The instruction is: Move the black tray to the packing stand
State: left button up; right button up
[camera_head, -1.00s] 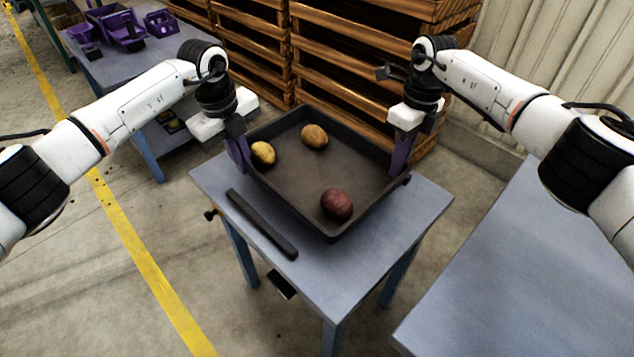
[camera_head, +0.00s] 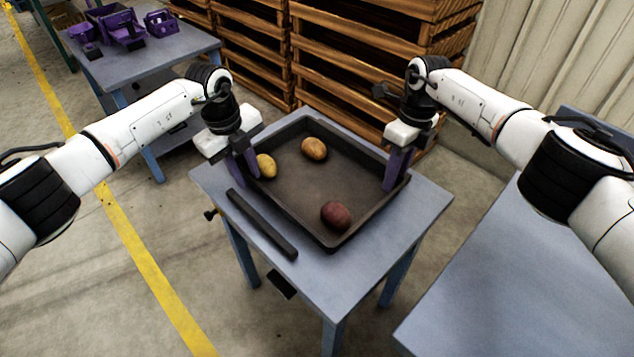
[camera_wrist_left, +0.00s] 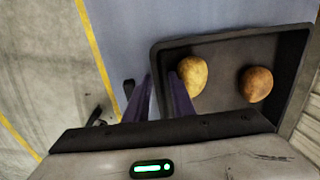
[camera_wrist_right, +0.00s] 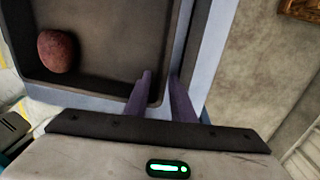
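The black tray (camera_head: 362,229) rests on the blue-grey top of a small stand (camera_head: 420,215). It holds a yellow potato (camera_head: 266,166), a tan potato (camera_head: 314,149) and a red potato (camera_head: 335,215). My left gripper (camera_head: 247,178) is at the tray's left wall. In the left wrist view its purple fingers (camera_wrist_left: 164,80) are apart, one on each side of the wall. My right gripper (camera_head: 394,184) is at the right wall. In the right wrist view its fingers (camera_wrist_right: 161,78) are also apart, with the wall between them.
A dark bar (camera_head: 262,223) lies on the stand along the tray's front left side. A larger blue-grey table (camera_head: 500,270) is at the right. Wooden crates (camera_head: 375,60) stand behind. A table with purple parts (camera_head: 150,65) is at the back left.

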dwell(0.3)
jog(key=shift+r, duration=0.15)
pick_arm(q)
notch_tip(320, 180, up, 12)
jog(key=s+a, duration=0.1)
pick_arm(e)
notch_tip(320, 180, up, 12)
jog(key=w+d, duration=0.1)
jog(key=shift+f, duration=0.2)
pick_arm(q)
jog(key=shift+f, duration=0.1)
pick_arm(e)
jog(key=shift+s, duration=0.1)
dwell(0.4)
